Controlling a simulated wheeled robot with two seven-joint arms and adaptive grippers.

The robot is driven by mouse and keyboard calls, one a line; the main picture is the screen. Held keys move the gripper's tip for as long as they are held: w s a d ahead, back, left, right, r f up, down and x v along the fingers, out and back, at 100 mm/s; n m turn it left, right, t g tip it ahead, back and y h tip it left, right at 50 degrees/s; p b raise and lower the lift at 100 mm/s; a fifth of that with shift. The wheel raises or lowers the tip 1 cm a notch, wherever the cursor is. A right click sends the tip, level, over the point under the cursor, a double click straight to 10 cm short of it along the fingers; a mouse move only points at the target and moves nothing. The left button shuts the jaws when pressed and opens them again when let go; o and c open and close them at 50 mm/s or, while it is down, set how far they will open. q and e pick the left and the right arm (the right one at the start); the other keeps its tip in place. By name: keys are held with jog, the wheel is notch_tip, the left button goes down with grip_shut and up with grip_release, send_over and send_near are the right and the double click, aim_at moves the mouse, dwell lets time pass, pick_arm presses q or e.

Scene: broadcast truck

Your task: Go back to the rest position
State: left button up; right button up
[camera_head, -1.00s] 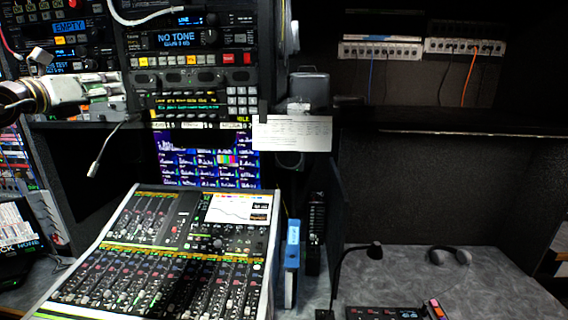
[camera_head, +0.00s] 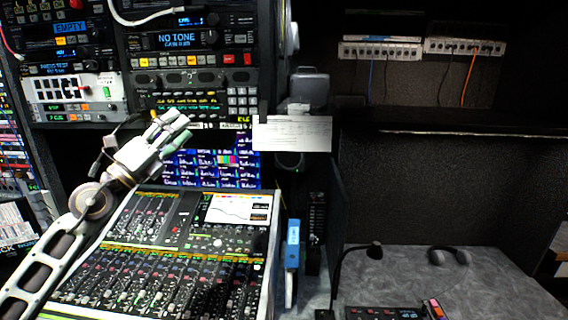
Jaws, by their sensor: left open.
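My left gripper (camera_head: 178,131) is in front of the rack and monitor, above the upper left part of the mixing console (camera_head: 185,245). Its arm comes in from the lower left, over the console's left edge. The white fingers point up and to the right. The gripper is open, and nothing shows between its fingers. Part of the monitor (camera_head: 225,172) is hidden behind it. My right gripper is not in view.
Rack units with displays and buttons (camera_head: 190,60) stand behind the gripper. A paper sheet (camera_head: 292,133) hangs right of the monitor.

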pick_arm(q)
jog(key=s+a+f+n+g+y, duration=0.1)
jog(key=s+a+f+n+y, duration=0.1)
jog(key=f+n+y, duration=0.65)
jog(key=s+a+f+n+g+y, duration=0.2)
jog(key=s+a+f+n+y, duration=0.15)
jog(key=f+n, duration=0.95)
jog(key=s+a+f+n+g+y, duration=0.1)
jog(key=f+n+y, duration=0.65)
jog(key=f, duration=0.65)
jog(key=s+d+f+n+g+h, duration=0.1)
jog(key=s+d+f+g+h, duration=0.35)
jog(key=s+f, duration=0.7)
jog(key=s+d+f+n+g+h, duration=0.1)
jog(key=s+d+f+g, duration=0.5)
jog(key=s+f, duration=0.55)
jog(key=s+f+g, duration=0.1)
jog(key=s+f, duration=0.1)
jog(key=f, duration=1.4)
jog(key=s+f+g, duration=0.2)
jog(key=f, duration=1.5)
jog(key=s+a+f, duration=0.2)
jog(key=s+f, duration=0.7)
jog(key=s, duration=0.2)
jog(key=s+a+f, duration=0.2)
jog(key=s+f, duration=0.7)
jog(key=s, duration=0.2)
jog(key=shift+a+f+g, duration=0.3)
jog(key=shift+g, duration=0.15)
jog(key=shift+c, duration=0.3)
